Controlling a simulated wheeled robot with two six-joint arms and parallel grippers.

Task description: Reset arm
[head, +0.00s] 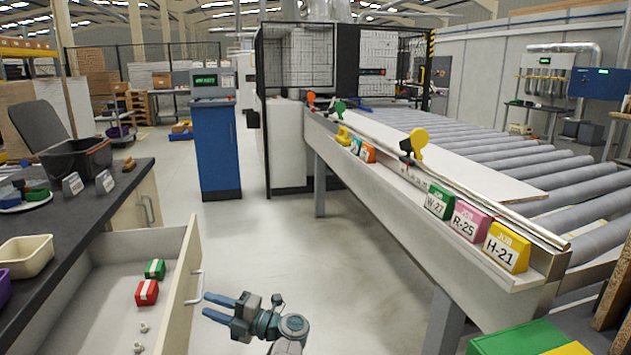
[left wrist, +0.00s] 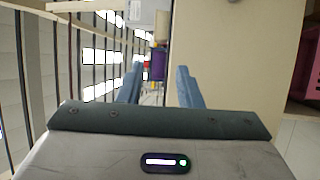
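My left gripper (head: 206,306) is at the bottom of the head view, with its fingers pointing left towards the open drawer's front. In the left wrist view its two blue fingers (left wrist: 158,88) stand apart with nothing between them. The open drawer (head: 188,285) holds a green block (head: 155,269), a red block (head: 147,292) and small metal parts (head: 141,328). The gripper appears just right of the drawer's handle (head: 195,288); whether they touch cannot be told. My right gripper is not in view.
A dark counter (head: 95,215) with a black bin (head: 75,158) and a cream tray (head: 25,255) is at left. A roller conveyor (head: 500,165) with labelled blocks, including a yellow one (head: 506,247), runs along the right. Grey floor (head: 290,240) lies clear between them.

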